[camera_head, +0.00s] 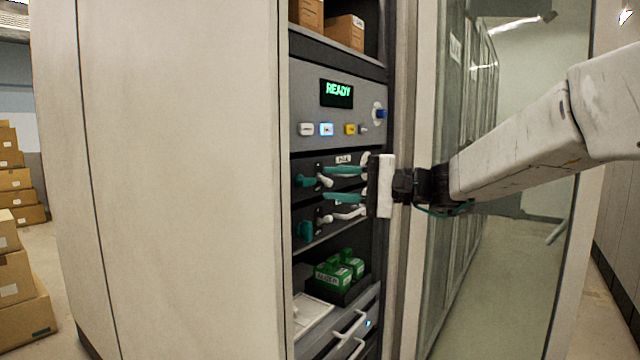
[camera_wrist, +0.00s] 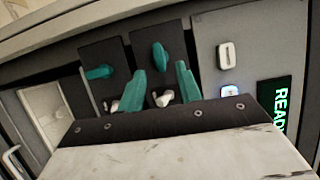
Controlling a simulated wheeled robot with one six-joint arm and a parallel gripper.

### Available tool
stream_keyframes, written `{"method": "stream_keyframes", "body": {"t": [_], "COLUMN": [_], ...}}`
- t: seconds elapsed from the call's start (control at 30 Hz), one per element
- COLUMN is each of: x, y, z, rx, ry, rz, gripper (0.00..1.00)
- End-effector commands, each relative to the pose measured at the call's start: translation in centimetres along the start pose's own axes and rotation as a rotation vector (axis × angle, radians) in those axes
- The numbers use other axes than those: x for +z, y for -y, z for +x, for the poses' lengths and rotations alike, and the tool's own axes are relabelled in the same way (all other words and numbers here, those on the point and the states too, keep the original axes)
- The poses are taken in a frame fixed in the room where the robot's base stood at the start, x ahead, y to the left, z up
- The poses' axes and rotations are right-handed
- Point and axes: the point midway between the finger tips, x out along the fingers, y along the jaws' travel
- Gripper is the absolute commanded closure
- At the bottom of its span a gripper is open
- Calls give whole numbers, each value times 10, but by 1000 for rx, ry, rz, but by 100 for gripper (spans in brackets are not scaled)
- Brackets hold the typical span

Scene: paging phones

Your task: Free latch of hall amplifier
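The hall amplifier (camera_head: 343,159) is the upper dark module in the rack; its small label seems to read HALL. Its teal latch (camera_head: 305,181) lies level, and it also shows in the wrist view (camera_wrist: 159,56). A white lever (camera_head: 325,181) sits just right of it. My gripper (camera_head: 326,184) reaches in from the right, its two teal fingers spread apart, one above the other. In the wrist view the open fingers (camera_wrist: 160,68) straddle the latch's line with nothing gripped. I cannot tell whether they touch anything.
A second module below has an upright teal latch (camera_head: 305,230) and a white lever (camera_head: 325,218). Above is a panel with a READY display (camera_head: 337,93) and buttons. Green blocks (camera_head: 333,274) stand below. The glass door (camera_head: 500,230) stands open at right, near my arm.

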Motion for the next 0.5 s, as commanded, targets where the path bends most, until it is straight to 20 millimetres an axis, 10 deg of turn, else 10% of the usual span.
{"method": "stream_keyframes", "body": {"t": [0.5], "x": [1], "y": [0], "z": [-34], "rx": [0], "ry": [3], "rz": [1], "gripper": [65]}}
